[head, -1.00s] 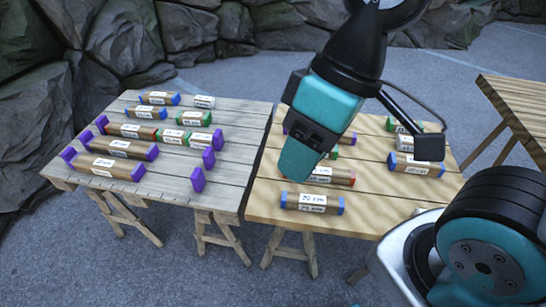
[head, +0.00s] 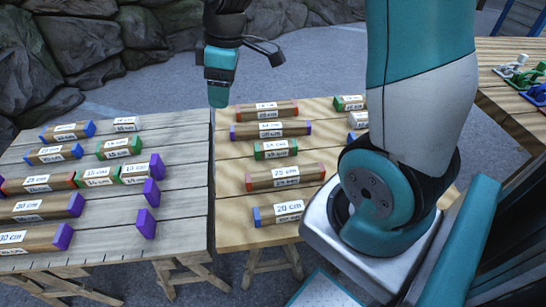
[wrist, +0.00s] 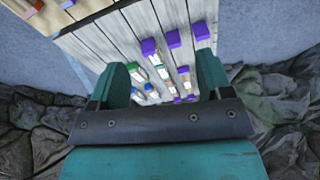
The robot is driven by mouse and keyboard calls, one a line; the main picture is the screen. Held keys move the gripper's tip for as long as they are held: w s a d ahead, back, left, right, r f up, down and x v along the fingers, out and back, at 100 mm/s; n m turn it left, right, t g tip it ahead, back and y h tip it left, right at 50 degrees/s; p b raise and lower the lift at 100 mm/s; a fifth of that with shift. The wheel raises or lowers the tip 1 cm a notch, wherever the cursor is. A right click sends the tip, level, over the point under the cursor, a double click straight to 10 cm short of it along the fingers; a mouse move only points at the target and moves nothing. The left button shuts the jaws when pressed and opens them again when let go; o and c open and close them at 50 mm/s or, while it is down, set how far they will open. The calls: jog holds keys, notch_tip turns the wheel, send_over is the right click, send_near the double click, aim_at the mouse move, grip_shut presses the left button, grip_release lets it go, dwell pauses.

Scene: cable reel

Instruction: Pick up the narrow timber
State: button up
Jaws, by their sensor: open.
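Labelled timbers with coloured ends lie on two trestle tables; I cannot tell which one is meant by narrow. On the light table are a red-ended timber (head: 285,170), a blue-ended one (head: 278,216), a green-ended one (head: 275,150), a purple-ended one (head: 270,130) and another red-ended one (head: 266,106). On the grey table are purple-ended timbers (head: 35,208), blue-ended ones (head: 66,132) and green-ended ones (head: 97,177). My gripper (head: 217,102) hangs at the back, near the gap between the tables. The wrist view shows its fingers (wrist: 163,82) apart, with nothing gripped.
The grey table (head: 185,148) and light table (head: 229,170) stand side by side with a narrow gap. Purple blocks (head: 146,223) stand on the grey one. A third table (head: 500,50) at the right holds coloured objects (head: 520,75). Rocks (head: 120,40) line the back.

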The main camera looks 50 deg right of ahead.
jog(key=w+d+f+h+b, duration=0.1)
jog(key=w+d+f+b, duration=0.15)
jog(key=d+f, duration=0.8)
jog(key=n+g, duration=0.1)
jog(key=n, duration=0.1)
send_over(276, 145)
notch_tip(276, 145, down, 4)
jog(key=shift+h, duration=0.4)
jog(key=f, duration=0.3)
jog(key=f+b, duration=0.1)
jog(key=f, duration=0.7)
jog(key=shift+w+d, duration=0.2)
jog(key=shift+d, duration=0.15)
jog(key=shift+s+a+f+b, duration=0.1)
jog(key=shift+a+f+b, duration=0.1)
jog(key=shift+f, duration=1.4)
jog(key=shift+s+a+f+b, duration=0.1)
jog(key=shift+a+f+b, duration=0.05)
jog(key=shift+f, duration=1.4)
jog(key=shift+c, duration=0.2)
jog(key=c, duration=1)
